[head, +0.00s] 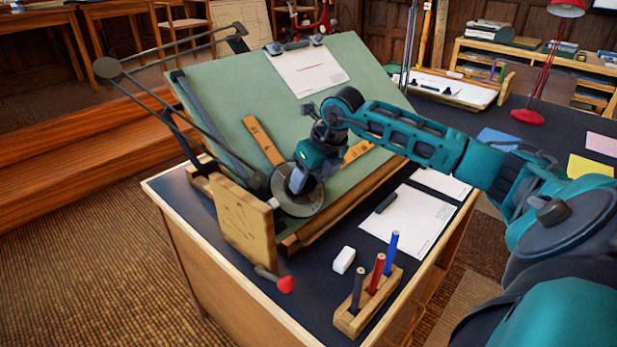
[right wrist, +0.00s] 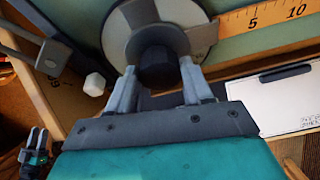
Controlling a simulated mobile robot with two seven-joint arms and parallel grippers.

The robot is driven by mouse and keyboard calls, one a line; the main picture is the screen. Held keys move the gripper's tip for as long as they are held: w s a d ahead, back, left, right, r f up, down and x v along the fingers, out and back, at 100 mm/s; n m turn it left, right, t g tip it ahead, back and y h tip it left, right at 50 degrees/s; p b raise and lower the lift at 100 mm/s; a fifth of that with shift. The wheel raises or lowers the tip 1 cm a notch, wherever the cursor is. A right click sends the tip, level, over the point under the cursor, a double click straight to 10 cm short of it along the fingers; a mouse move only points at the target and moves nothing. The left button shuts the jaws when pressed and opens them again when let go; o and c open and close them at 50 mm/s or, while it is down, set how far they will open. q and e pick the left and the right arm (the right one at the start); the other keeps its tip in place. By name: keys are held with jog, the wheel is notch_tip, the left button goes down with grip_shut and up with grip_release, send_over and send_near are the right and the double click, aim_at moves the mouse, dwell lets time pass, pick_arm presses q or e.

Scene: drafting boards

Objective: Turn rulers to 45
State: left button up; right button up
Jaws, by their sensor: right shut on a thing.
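The drafting machine's round protractor head (head: 311,206) sits at the lower left of the green drawing board (head: 228,92). One wooden ruler (head: 263,140) slants up and left from it. The other ruler (head: 357,151) runs up and right, partly hidden by my arm; its scale also shows in the right wrist view (right wrist: 262,20). My right gripper (head: 296,184) is over the head. In the right wrist view its fingers (right wrist: 158,75) are shut on the dark centre knob (right wrist: 156,65).
The linkage arms (head: 160,95) rise at the board's left. A wooden panel (head: 247,222) and red-tipped handle (head: 285,284) stand at the near left. An eraser (head: 344,260), pencil holder (head: 368,305) and white paper (head: 410,220) lie in front.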

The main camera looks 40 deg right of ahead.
grip_shut()
pick_arm(q)
jog(key=shift+f, duration=0.2)
pick_arm(e)
jog(key=shift+n, duration=0.4)
jog(key=shift+n+b, duration=0.3)
jog(key=shift+n+h+b, duration=0.45)
jog(key=shift+n+h, duration=0.15)
jog(key=shift+n, duration=0.4)
jog(key=n+b, duration=0.1)
jog(key=n, duration=0.2)
jog(key=shift+a+t+h+b, duration=0.1)
jog(key=shift+t+h+b, duration=0.2)
jog(key=shift+h+b, duration=0.1)
pick_arm(q)
jog(key=shift+w+d+f, duration=0.4)
jog(key=shift+d+f, duration=0.15)
jog(key=shift+d, duration=0.25)
pick_arm(e)
jog(key=shift+n, duration=0.7)
pick_arm(q)
jog(key=shift+w+b, duration=0.1)
jog(key=shift+b, duration=0.2)
